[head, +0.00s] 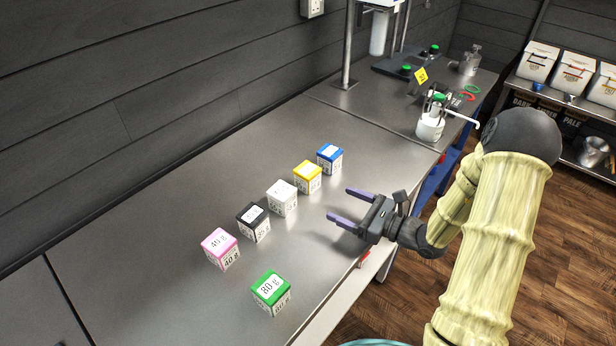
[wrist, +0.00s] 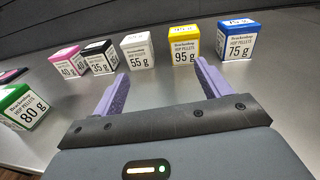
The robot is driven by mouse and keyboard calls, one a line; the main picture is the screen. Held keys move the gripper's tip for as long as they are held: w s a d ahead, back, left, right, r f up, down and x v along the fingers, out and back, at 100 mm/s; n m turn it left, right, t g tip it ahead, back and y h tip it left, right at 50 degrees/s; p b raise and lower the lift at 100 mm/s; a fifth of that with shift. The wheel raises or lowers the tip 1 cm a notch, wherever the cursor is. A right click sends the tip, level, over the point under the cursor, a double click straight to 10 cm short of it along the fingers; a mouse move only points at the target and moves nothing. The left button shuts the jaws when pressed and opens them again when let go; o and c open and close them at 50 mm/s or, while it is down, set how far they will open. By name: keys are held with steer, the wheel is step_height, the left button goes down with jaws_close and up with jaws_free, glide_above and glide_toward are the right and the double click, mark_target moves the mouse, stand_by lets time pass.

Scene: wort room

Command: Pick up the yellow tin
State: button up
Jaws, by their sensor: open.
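The yellow tin (head: 307,177) is a small cube with a white label, standing in a row on the steel bench between the white tin and the blue tin. It also shows in the wrist view (wrist: 185,46), labelled 95 g, beyond my fingertips and nearer the right finger. My gripper (head: 339,206) is open and empty, with two purple fingers, above the bench on its front side. The fingers point toward the row and are apart from the yellow tin. In the wrist view, the gap between the fingers (wrist: 160,75) faces the white and yellow tins.
The white tin (head: 282,198) and blue tin (head: 329,158) flank the yellow one. Black (head: 253,222), pink (head: 220,248) and green (head: 271,293) tins stand to the left and nearer. A white jar (head: 430,127) stands farther along the bench (head: 170,215). A dark wall runs behind.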

mark_target(315, 177)
steer(key=shift+w+d+f+m+t+h, duration=0.1)
steer(key=shift+w+d+m+t+h, duration=0.4)
steer(key=shift+w+d+m+t, duration=0.6)
steer(key=shift+a, duration=0.15)
steer(key=p+x, duration=0.2)
steer(key=x, duration=1)
steer(key=x, duration=0.1)
steer(key=p+x, duration=0.1)
steer(key=x, duration=0.1)
steer(key=p+x, duration=0.1)
steer(key=shift+w+a+r, duration=0.1)
steer(key=shift+a+r, duration=0.05)
steer(key=shift+r, duration=0.1)
steer(key=shift+w+a+f, duration=0.1)
steer(key=shift+w+a, duration=0.25)
steer(key=shift+w, duration=0.05)
steer(key=shift+d, duration=0.1)
steer(key=shift+s, duration=0.1)
